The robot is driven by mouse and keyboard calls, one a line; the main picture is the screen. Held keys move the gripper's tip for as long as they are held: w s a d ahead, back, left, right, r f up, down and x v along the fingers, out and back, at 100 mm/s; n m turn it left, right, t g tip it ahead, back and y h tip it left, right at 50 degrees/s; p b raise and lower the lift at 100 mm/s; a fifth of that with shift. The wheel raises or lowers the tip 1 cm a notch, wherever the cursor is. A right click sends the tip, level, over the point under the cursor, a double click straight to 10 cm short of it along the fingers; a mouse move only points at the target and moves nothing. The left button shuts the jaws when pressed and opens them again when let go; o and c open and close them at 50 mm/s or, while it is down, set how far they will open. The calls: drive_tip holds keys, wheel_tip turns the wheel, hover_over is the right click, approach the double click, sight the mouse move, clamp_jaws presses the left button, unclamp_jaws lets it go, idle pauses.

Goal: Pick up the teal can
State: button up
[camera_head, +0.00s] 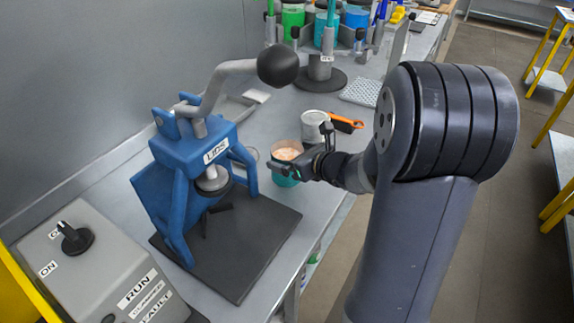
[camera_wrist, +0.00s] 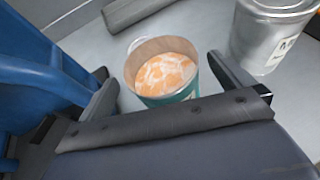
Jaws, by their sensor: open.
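The teal can (camera_head: 284,177) stands upright on the bench, open at the top, with orange and white contents. It also shows in the wrist view (camera_wrist: 163,75), between and just beyond my two fingers. My gripper (camera_head: 300,152) is open, with its fingers at the can's near side; in the wrist view the fingers (camera_wrist: 165,85) lie left and right of the can. I cannot tell whether either finger touches it. The can's lower part is partly hidden by my gripper.
A blue lid press (camera_head: 205,150) stands left of the can on a dark base plate (camera_head: 262,245). A grey lidded can (camera_head: 313,124), also in the wrist view (camera_wrist: 270,40), is close behind the teal can. An orange-handled tool (camera_head: 345,122) lies beside it. The bench edge is near on the right.

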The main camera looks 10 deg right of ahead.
sight(277, 150)
drive_tip(key=shift+x, duration=1.55)
drive_tip(key=shift+d, duration=0.1)
drive_tip(key=shift+c, duration=0.4)
drive_tip(key=c, duration=1.2)
drive_tip(key=shift+c, duration=0.3)
drive_tip(key=shift+r, duration=0.15)
